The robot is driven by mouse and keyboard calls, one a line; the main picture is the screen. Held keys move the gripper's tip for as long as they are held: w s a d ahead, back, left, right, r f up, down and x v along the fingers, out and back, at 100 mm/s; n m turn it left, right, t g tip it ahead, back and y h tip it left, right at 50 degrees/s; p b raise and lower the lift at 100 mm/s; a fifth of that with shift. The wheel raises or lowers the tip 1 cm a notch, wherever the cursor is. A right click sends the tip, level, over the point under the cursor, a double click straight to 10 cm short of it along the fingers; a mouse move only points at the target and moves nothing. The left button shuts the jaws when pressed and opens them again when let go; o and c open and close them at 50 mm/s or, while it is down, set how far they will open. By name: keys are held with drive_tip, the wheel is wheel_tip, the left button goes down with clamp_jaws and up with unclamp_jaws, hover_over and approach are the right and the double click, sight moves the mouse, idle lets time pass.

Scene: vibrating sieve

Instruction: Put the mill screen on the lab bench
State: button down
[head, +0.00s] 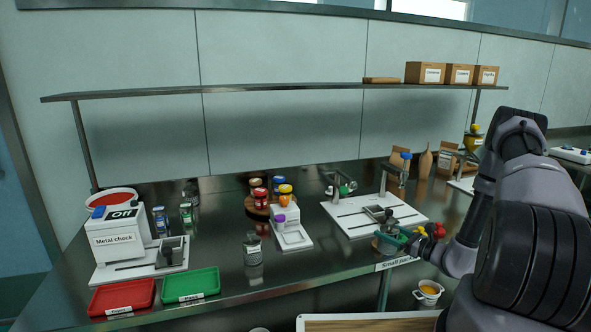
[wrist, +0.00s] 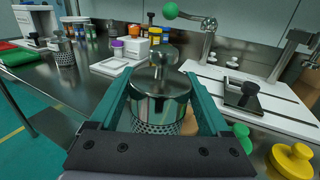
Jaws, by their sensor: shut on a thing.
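My gripper (head: 393,237) has teal fingers and is shut on a shiny metal cylinder with a perforated lower part, the mill screen (wrist: 160,100). In the wrist view the screen stands upright between the fingers (wrist: 162,80), with a round knob-like top. In the head view the fingers partly hide it. The gripper is over the front right part of the dark, glossy lab bench (head: 330,262), near the "Small pack" label; whether the screen touches the surface I cannot tell.
Another perforated metal cylinder (head: 253,249) stands on the bench at mid-left. A white board with a tap-like fixture (head: 345,222) lies just behind the gripper. Red (head: 122,297) and green (head: 191,285) trays sit front left.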

drive_tip(key=w+a+r+m+t+h, duration=0.1)
drive_tip(key=w+r+m+t+h, duration=0.3)
drive_tip(key=r, duration=0.3)
wheel_tip(320, 180, up, 9)
drive_tip(key=m+h, duration=0.4)
drive_tip(key=h, duration=0.4)
hover_over(381, 229)
drive_tip(key=shift+f+t, duration=0.15)
drive_tip(key=shift+t, duration=0.15)
